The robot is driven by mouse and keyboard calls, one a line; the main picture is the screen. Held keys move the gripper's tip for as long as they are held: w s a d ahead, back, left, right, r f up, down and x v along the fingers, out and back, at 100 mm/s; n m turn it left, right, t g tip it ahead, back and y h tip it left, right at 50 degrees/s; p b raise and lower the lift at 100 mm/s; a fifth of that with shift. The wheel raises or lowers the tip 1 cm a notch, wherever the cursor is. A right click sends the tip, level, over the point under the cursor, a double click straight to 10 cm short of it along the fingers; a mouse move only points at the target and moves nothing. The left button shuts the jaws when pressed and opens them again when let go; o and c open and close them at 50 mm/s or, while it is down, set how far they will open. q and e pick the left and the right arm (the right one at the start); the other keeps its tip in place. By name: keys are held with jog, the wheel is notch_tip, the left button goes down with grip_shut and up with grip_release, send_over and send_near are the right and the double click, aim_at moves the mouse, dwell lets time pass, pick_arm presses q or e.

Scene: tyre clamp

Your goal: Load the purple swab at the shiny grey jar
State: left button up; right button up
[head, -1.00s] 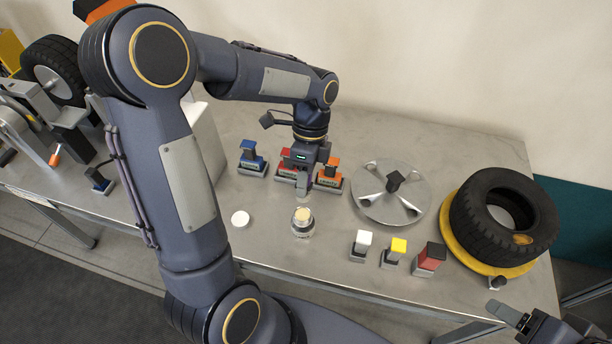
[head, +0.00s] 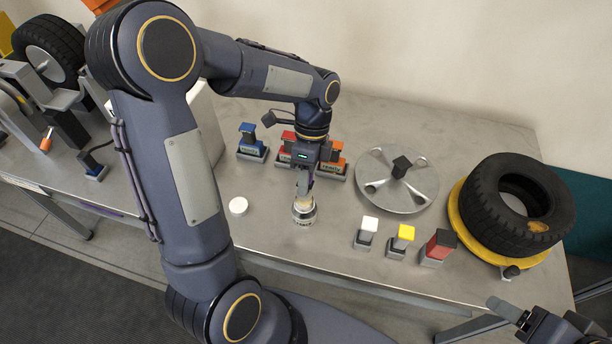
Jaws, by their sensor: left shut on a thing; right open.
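The shiny grey jar (head: 303,213) stands open on the metal bench, with pale contents at its mouth. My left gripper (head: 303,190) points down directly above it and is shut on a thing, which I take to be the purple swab. The fingers hide almost all of the swab, and I cannot tell whether its tip touches the contents. My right gripper (head: 508,312) is open at the bottom right corner, away from the jar and partly out of the frame.
Blue (head: 249,142), red (head: 286,144) and orange (head: 333,163) handled pieces stand in holders behind the jar. A white disc (head: 238,206) lies to its left. White, yellow and red blocks (head: 440,244) stand right, before a steel disc (head: 424,190) and a tyre (head: 490,215).

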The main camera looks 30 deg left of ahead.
pick_arm(q)
jog(key=shift+f+b, duration=0.4)
jog(key=shift+f, duration=0.15)
dwell(0.8)
jog(key=shift+f, duration=0.1)
dwell(0.9)
notch_tip(320, 180, up, 7)
jog(key=p, duration=0.6)
dwell(0.8)
